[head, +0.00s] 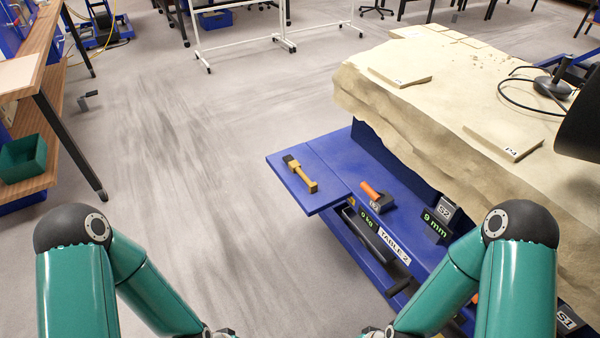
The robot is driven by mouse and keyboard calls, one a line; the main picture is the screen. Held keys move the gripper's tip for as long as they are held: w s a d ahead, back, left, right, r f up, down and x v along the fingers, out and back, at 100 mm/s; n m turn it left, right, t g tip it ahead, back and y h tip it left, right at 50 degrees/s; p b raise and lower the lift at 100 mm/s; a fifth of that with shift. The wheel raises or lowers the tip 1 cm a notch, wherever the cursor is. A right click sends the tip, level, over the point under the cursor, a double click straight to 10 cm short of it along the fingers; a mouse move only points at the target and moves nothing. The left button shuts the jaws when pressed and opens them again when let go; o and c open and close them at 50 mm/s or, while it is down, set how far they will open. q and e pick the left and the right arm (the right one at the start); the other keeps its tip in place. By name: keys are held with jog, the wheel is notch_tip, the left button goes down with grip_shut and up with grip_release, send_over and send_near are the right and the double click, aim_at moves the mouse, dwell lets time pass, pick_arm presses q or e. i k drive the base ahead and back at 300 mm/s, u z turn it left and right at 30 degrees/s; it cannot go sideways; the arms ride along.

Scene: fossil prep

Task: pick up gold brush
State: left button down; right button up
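The gold brush (302,175) lies on the left end of a blue shelf on the side of the table. It has a yellow-gold body with a dark end pointing to the upper left. Nothing touches it from above. My two teal arms come in from the bottom left and bottom right. Only dark wrist parts show at the bottom edge, well below the brush in the picture. The fingers of both grippers are out of the frame.
A large pale rock block (450,110) stands behind and right of the shelf. A "TABLE 2" label (394,246) and a dark handle are on the shelf front. The floor left of it is clear.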

aim_at(294, 165)
jog(key=k, duration=0.65)
jog(key=u, duration=0.5)
jog(key=i, duration=0.9)
jog(key=u, duration=0.8)
jog(key=i, duration=1.3)
jog(key=z, duration=0.75)
jog(key=i, duration=0.85)
jog(key=z, duration=0.8)
jog(key=k, duration=0.75)
jog(key=z, duration=0.2)
jog(key=i, duration=0.3)
jog(key=u, duration=0.05)
